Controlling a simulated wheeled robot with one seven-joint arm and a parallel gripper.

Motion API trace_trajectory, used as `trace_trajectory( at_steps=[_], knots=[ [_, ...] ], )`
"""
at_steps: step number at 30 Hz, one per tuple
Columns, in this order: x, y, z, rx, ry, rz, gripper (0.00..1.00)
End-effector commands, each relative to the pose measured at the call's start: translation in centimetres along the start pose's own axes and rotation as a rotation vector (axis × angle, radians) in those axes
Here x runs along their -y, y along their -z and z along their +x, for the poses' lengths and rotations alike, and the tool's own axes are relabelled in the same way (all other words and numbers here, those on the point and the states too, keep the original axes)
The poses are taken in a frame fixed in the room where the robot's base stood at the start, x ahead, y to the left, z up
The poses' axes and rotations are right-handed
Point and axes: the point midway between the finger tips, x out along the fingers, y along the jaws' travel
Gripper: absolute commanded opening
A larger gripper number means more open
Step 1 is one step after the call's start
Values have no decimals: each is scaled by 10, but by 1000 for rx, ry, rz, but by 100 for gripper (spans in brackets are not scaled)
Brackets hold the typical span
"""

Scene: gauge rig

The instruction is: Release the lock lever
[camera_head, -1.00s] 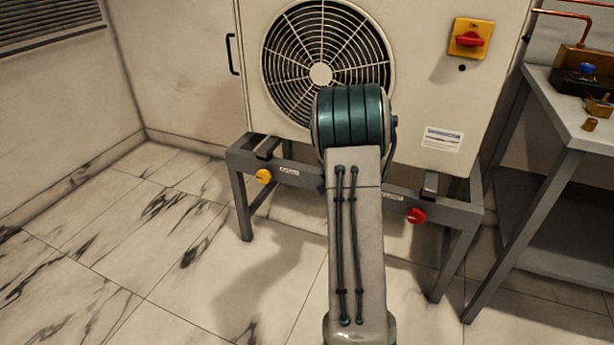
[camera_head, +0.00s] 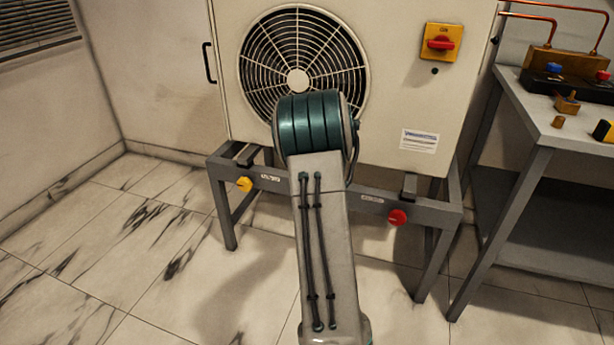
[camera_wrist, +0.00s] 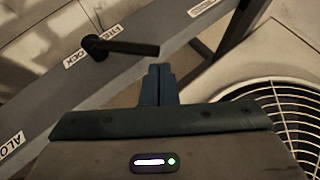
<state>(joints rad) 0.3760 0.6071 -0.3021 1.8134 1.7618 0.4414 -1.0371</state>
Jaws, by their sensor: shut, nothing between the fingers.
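A black lever (camera_wrist: 125,47) shows in the wrist view, mounted on a grey frame rail beside a white label that seems to end in "LOCK" (camera_wrist: 82,47). Its round pivot is at the left and its arm points right. My gripper (camera_wrist: 160,70) is shut and empty, its fingertips just below the lever's free end in the picture. I cannot tell whether they touch it. In the head view my own arm hides the gripper and the black lever.
The fan unit (camera_head: 390,110) stands on a grey frame (camera_head: 225,205) with a yellow knob (camera_head: 244,184) and a red knob (camera_head: 397,217). A red switch on a yellow plate (camera_head: 441,43) is on the unit. A workbench (camera_head: 540,110) stands right; floor at left is clear.

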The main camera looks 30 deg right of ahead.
Motion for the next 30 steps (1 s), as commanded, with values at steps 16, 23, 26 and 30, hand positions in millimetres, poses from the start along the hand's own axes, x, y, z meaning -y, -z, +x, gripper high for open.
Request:
trace_trajectory(
  at_steps=[16, 23, 26, 30],
  knots=[
    [-1, 25, -98, -6, 1, 1, 0],
    [-2, 24, -118, -4, 0, 0, 0],
    [-2, 24, -120, -4, 0, 0, 0],
    [-2, 23, -120, -3, 0, -1, 0]
  ],
)
